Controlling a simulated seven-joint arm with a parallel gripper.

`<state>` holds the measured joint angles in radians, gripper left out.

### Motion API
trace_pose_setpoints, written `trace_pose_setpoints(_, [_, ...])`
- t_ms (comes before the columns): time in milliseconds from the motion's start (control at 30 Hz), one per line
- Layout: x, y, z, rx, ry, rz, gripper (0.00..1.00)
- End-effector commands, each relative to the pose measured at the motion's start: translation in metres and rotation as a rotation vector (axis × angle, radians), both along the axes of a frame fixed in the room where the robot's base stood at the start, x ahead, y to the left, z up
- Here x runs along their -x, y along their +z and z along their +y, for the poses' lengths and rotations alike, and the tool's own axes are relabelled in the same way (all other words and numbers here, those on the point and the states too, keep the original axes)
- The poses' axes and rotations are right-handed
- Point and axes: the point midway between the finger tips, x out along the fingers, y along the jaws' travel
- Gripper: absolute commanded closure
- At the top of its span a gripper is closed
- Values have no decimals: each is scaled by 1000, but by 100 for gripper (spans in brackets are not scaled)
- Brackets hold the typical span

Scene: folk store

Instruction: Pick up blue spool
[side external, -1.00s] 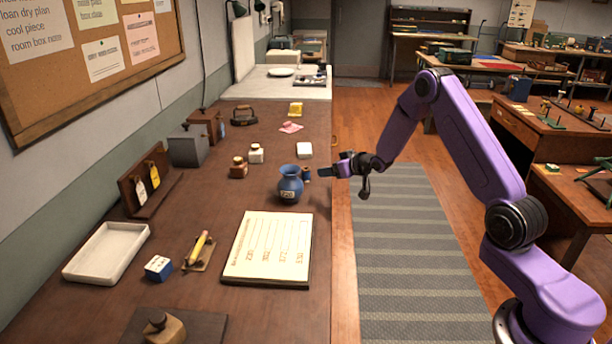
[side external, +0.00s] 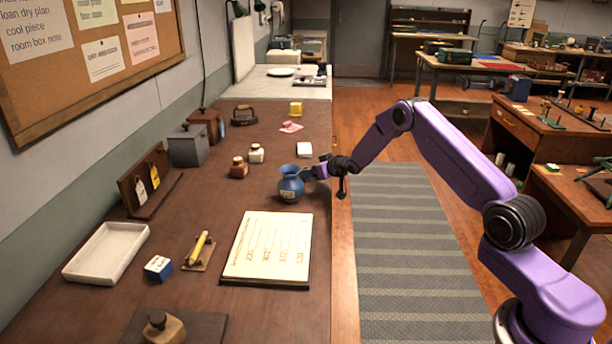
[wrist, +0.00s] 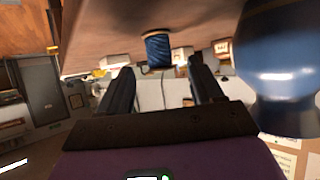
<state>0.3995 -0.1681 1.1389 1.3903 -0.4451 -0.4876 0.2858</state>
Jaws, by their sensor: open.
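The blue spool (wrist: 157,49) shows in the wrist view, just beyond my fingertips and lined up with the gap between them. It stands against the wooden table surface, which appears at the top of that tilted view. My gripper (wrist: 161,78) is open, with one dark finger on each side and nothing between them. In the side view my gripper (side external: 309,173) is low at the table's right edge, beside the blue vase (side external: 291,185). The spool cannot be made out there; my gripper seems to hide it.
The vase also looms close on the right of the wrist view (wrist: 276,65). A paper board (side external: 268,250) lies in front of it on the table. A white block (side external: 304,150) and small bottles (side external: 256,153) stand behind.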

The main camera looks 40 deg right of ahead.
Motion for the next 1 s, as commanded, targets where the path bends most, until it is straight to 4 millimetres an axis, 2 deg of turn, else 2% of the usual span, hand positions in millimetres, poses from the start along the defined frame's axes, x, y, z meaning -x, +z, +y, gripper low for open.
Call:
trace_pose_setpoints(200, [-16,-9,1,0,1,-1,34])
trace_pose_setpoints(567, [-20,-11,0,0,0,0,34])
trace_pose_setpoints(600, [-20,-11,0,0,0,0,37])
trace_pose_setpoints(767, [-20,-11,0,0,-1,0,90])
trace_pose_setpoints(800, [-20,-11,0,0,-1,0,93])
trace_pose_setpoints(1000, [-20,-11,0,0,-1,0,93])
